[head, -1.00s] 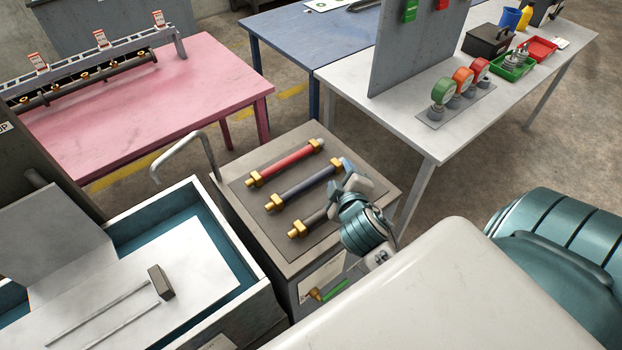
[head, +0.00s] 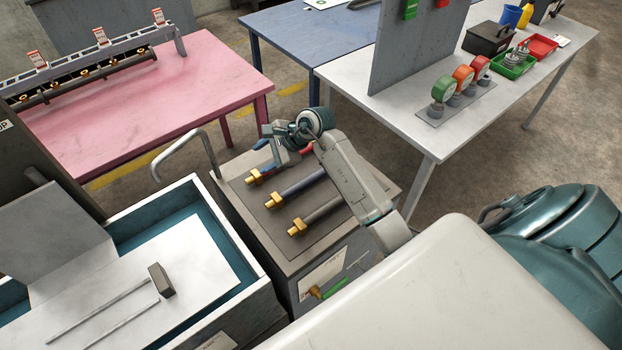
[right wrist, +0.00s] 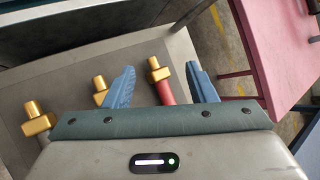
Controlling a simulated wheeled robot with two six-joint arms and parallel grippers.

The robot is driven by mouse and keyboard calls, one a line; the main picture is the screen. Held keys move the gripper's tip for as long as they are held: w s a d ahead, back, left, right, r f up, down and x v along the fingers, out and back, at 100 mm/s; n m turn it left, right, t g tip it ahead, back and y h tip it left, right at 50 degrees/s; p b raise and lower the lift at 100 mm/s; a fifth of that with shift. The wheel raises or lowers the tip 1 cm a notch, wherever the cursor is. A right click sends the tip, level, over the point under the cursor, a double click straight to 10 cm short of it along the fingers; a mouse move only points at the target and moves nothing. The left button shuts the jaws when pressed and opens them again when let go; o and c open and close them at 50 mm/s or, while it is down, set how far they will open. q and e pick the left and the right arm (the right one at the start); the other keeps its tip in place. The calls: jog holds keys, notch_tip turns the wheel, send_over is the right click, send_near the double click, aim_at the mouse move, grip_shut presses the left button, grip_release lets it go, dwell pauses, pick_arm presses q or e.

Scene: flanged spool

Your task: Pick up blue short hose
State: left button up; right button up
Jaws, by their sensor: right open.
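The blue short hose (head: 303,186) lies on the cart top in the middle of three hoses, with a brass fitting at its near end. In the right wrist view only its brass fitting (right wrist: 100,86) shows clearly, left of the fingers; its body is hidden. My right gripper (head: 277,156) is over the red hose (head: 258,177), not the blue one. In the right wrist view the gripper (right wrist: 160,70) is open, and the red hose (right wrist: 166,92) shows between its blue fingers. I cannot tell how high the fingers are above it. My left gripper is not in view.
A dark grey hose (head: 322,214) lies on the near side of the blue one. A white table (head: 420,135) with gauges stands to the right.

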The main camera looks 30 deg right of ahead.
jog(key=s+d+f+n+g+h, duration=0.1)
jog(key=d+f+n+g+h, duration=0.1)
jog(key=d+g+h, duration=0.35)
send_near(311, 176)
jog(key=shift+g+h, duration=0.45)
jog(key=f+b, duration=0.1)
jog(key=b, duration=0.1)
jog(key=f+b, duration=0.4)
jog(key=shift+w+a+b, duration=0.3)
jog(key=shift+w+a, duration=0.1)
notch_tip(311, 176, down, 5)
jog(key=b, duration=0.3)
jog(key=shift+r, duration=0.25)
jog(key=shift+r, duration=0.15)
grip_shut()
